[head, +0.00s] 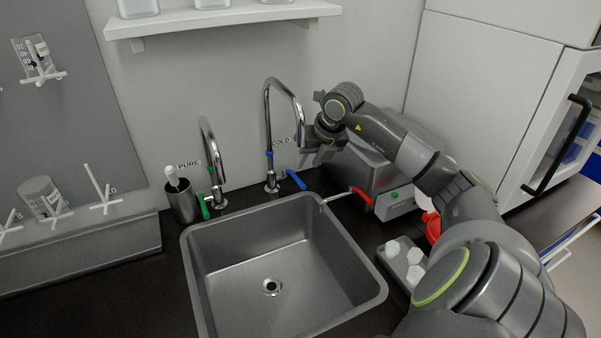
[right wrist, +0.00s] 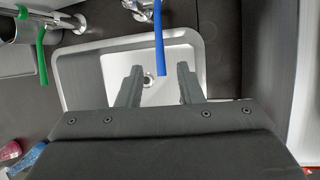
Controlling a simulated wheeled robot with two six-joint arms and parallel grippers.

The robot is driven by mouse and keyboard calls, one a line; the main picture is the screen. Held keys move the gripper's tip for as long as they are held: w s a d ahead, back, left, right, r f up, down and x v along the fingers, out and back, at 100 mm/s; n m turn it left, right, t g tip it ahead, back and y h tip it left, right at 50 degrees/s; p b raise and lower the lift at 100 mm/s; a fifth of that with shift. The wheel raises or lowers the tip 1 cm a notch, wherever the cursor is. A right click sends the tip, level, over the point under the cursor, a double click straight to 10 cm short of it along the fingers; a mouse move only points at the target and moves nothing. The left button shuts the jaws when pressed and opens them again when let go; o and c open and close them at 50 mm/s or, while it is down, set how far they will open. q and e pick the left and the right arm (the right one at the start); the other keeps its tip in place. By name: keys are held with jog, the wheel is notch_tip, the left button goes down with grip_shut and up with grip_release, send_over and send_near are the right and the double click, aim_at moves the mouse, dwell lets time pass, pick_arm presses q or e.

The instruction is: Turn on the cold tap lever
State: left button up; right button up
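The cold tap (head: 268,130) stands behind the sink under the "COLD" label. Its blue lever (head: 296,180) points right and toward the front. My right gripper (head: 308,160) is just above and right of this lever in the head view. In the right wrist view, my right gripper (right wrist: 159,84) is open, with its two dark fingers apart. The blue lever (right wrist: 158,42) reaches down between the fingertips there, nearer the right finger. I cannot tell whether it touches a finger. My left gripper is not in view.
The pure tap (head: 212,165) with a green lever (head: 203,207) stands left of the cold tap. A steel sink (head: 215,240) lies in front, empty. A grey device with a red-handled spout (head: 361,195) stands at the right, close under my right arm. A shelf (head: 225,16) hangs above.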

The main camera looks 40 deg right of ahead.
aim_at(294, 178)
jog(key=x, duration=0.7)
jog(key=shift+p, duration=0.4)
grip_shut()
